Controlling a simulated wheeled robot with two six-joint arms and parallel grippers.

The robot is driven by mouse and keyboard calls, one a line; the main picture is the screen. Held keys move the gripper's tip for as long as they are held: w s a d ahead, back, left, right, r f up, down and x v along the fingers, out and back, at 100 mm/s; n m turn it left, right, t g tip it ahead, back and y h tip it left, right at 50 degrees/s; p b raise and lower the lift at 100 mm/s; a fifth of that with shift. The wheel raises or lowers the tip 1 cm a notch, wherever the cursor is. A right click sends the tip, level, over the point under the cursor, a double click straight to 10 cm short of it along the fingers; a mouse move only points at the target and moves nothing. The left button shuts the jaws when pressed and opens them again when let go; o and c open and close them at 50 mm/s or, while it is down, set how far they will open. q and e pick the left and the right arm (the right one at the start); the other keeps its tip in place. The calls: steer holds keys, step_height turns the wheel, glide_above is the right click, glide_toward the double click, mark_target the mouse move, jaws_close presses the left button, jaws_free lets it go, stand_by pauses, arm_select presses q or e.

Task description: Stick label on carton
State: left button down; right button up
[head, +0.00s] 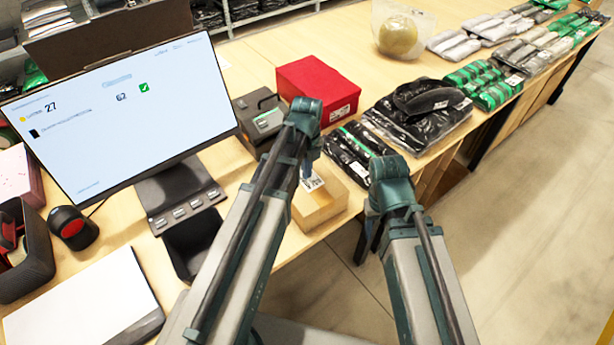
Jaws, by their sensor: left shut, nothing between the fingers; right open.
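A small brown carton (322,208) stands near the table's front edge, partly covered by my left arm. A white printed label (313,183) shows at the carton's top, beside my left gripper; I cannot tell whether it lies flat against the carton. My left gripper (307,174) points down at the carton's far left side, shut with nothing between its fingers. My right gripper (378,200) is right of the carton, near the table edge, open and empty; its fingers are mostly hidden by its own wrist.
A grey label printer (258,115) and a red box (317,86) stand behind the carton. Dark bagged garments (415,112) lie to the right, with several green and grey packs beyond. Open floor lies right of the table.

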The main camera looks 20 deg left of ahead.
arm_select(q)
step_height(320, 180, up, 8)
steer(key=p, duration=0.8)
stand_by(0.5)
steer(key=s+d+n, duration=0.5)
steer(key=s+n, duration=0.2)
steer(key=n, duration=0.4)
steer(key=s+d+n+y, duration=0.1)
steer(key=s+d+n, duration=0.4)
steer(key=n, duration=0.5)
steer(key=shift+s+d+n, duration=0.25)
steer(key=shift+s+n, duration=0.15)
steer(key=shift+s, duration=0.75)
